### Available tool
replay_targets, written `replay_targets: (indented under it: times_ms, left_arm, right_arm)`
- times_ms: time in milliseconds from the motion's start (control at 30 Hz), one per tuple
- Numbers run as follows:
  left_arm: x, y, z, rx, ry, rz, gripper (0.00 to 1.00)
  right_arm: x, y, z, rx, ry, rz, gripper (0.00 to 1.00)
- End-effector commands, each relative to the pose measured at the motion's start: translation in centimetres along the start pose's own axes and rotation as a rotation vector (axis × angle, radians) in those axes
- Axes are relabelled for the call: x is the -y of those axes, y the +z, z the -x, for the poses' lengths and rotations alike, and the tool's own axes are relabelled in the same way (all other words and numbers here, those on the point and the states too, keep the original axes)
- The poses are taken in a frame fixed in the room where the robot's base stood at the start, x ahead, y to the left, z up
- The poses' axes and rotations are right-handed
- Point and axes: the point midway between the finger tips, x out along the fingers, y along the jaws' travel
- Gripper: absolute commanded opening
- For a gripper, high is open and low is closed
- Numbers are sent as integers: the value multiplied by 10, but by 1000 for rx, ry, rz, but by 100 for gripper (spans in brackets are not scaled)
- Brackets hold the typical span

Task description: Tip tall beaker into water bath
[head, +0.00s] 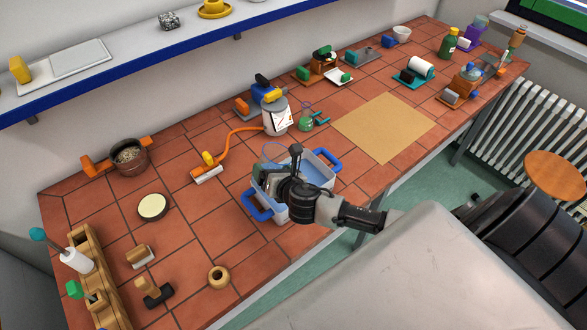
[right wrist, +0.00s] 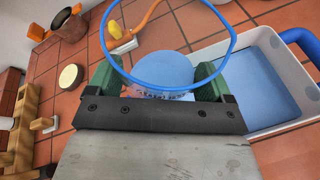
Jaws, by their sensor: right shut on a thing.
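The tall beaker (head: 270,157) is clear with a blue rim. Its rim shows wide in the right wrist view, with a pale blue filling (right wrist: 163,70) inside. My right gripper (head: 278,182) is shut on the beaker, its green finger pads on either side. It holds the beaker over the left part of the water bath (head: 322,178), a pale tub with blue handles and blue water. In the right wrist view the bath (right wrist: 308,82) lies right of the beaker. My wrist hides the beaker's lower part, and its exact tilt is unclear. My left gripper is out of view.
Behind the bath stand a white canister (head: 276,121) and a green flask (head: 306,122). An orange hose (head: 240,132) lies back left. A round cream-topped disc (head: 153,207) and a wooden ring (head: 218,276) lie left. A tan mat (head: 385,127) at right is bare.

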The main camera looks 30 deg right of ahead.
Motion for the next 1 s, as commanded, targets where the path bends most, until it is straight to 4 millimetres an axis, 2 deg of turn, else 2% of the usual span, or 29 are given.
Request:
replay_targets:
  times_ms: [133,300,533,733,1000]
  left_arm:
    - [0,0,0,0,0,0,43]
    - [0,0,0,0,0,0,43]
    - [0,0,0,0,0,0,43]
    - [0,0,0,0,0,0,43]
    - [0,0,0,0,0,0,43]
  right_arm:
    - [0,1,0,2,-10,27,44]
    - [8,1,0,3,-77,188,44]
    - [9,0,0,2,-83,202,44]
    - [20,-1,-1,2,-159,385,44]
    - [20,-2,-1,2,-160,388,44]
